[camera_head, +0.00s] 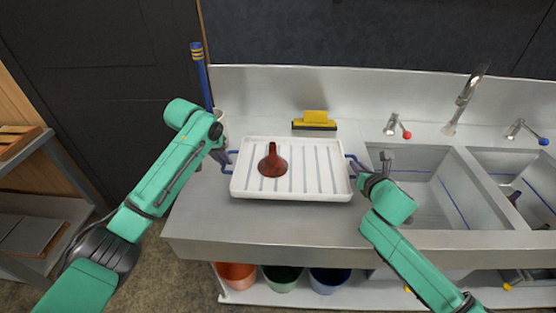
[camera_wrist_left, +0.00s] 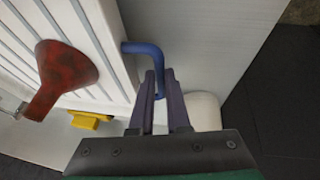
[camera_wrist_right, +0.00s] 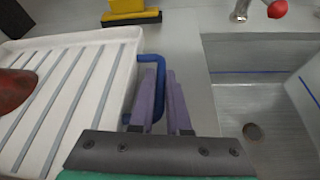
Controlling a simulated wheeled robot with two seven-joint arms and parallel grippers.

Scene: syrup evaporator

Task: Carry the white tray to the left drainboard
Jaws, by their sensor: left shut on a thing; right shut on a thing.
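The white tray (camera_head: 292,192) has grey ribs and a blue handle at each end. In the head view it is over the left drainboard (camera_head: 270,222); I cannot tell if it touches the steel. A dark red funnel-shaped thing (camera_head: 272,163) lies in it, left of the middle. My left gripper (camera_head: 227,158) is shut on the left blue handle (camera_wrist_left: 145,50). My right gripper (camera_head: 357,171) is shut on the right blue handle (camera_wrist_right: 150,60). The funnel also shows in the left wrist view (camera_wrist_left: 68,70).
A yellow-topped scraper (camera_head: 315,120) stands behind the tray. A white cup-like thing (camera_head: 221,120) is at the back left. The sink basin (camera_head: 425,190) with taps lies to the right. Several coloured buckets (camera_head: 283,278) sit on the shelf below. Bare steel lies in front of the tray.

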